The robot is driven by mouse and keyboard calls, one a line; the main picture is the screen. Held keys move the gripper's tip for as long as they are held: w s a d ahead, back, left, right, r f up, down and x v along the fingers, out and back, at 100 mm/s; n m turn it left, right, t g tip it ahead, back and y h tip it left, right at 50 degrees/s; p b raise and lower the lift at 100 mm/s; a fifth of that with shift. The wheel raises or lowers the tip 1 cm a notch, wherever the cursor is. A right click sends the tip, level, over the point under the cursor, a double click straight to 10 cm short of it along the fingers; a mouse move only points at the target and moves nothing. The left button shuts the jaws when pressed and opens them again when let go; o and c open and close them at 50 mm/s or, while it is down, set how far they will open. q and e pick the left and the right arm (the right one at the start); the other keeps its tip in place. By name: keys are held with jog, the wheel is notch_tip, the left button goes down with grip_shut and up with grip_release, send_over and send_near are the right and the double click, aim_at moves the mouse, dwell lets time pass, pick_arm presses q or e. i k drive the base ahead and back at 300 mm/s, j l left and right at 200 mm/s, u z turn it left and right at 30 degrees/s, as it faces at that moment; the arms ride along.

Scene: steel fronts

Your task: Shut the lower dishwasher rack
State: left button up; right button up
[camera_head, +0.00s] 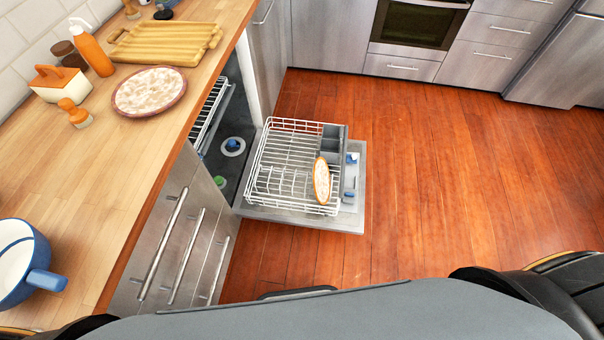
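The lower dishwasher rack (282,170) is a white wire basket, pulled out over the open dishwasher door (354,213), which lies folded down flat above the floor. An oval plate (321,181) with an orange rim stands in the rack near its right side. A grey cutlery holder (331,142) is at the rack's back right corner. The upper rack (208,112) shows inside the dishwasher under the counter. Neither of my grippers shows; dark parts of my own body fill the bottom edge.
A wooden counter (88,182) runs along the left with a plate, orange bottle, cutting board and blue pot on it. Drawers with long handles (165,244) sit below it. The wooden floor (440,180) right of the door is clear.

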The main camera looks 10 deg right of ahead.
aim_at(342, 168)
jog(key=k+l+z, duration=0.2)
jog(key=l+z, duration=0.25)
jog(key=l, duration=0.6)
jog(key=l+z, duration=0.45)
jog(key=l, duration=0.6)
